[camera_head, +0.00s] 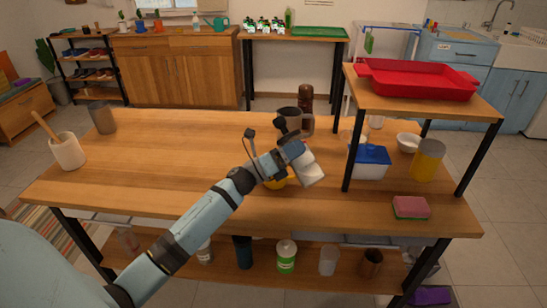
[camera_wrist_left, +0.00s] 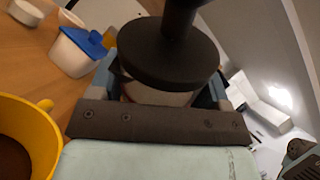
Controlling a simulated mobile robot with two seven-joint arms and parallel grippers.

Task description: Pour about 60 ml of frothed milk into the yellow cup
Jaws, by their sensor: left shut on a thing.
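My left gripper (camera_head: 296,152) is shut on a pale milk frother (camera_head: 308,170) with a black lid and knob. The frother leans in the head view. In the left wrist view its black lid (camera_wrist_left: 168,55) shows between the fingers and hides most of its body. The yellow cup (camera_head: 279,183) stands on the table, mostly hidden behind my left wrist. In the left wrist view the cup (camera_wrist_left: 48,128) is beside the gripper, apart from it, with dark brown contents. I cannot see any milk stream. My right gripper is not in view.
A blue-lidded tub (camera_head: 371,163), a yellow canister (camera_head: 427,160) and a white bowl (camera_head: 408,142) stand under a riser with a red tray (camera_head: 416,80). A brown mill (camera_head: 306,98) and dark cup are behind my gripper. The table's left middle is clear.

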